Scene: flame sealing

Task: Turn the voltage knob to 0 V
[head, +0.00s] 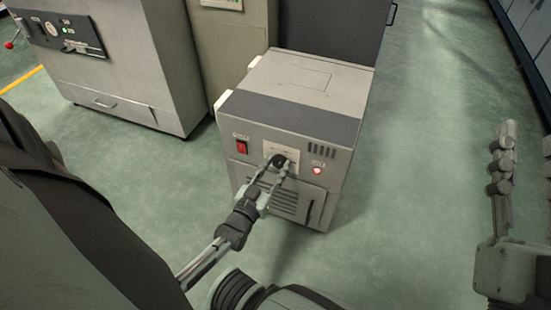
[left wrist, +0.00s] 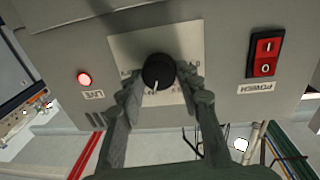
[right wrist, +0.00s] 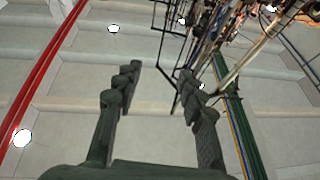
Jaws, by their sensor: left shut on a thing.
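The black round voltage knob (head: 278,160) sits on a pale scale plate (head: 293,154) on the front of a grey box-shaped unit (head: 290,110). In the left wrist view the knob (left wrist: 158,72) has a white pointer line that points toward the bottom of that picture. My left gripper (left wrist: 160,80) has its fingers on both sides of the knob and is shut on it; it also shows in the head view (head: 276,168). My right gripper (right wrist: 157,85) is open and empty, away from the unit. The scale marks are too small to read fully.
A red power switch (head: 241,147) is left of the knob and a lit red lamp (head: 317,170) is right of it. A larger grey cabinet (head: 120,60) stands to the left. The green floor right of the unit is clear.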

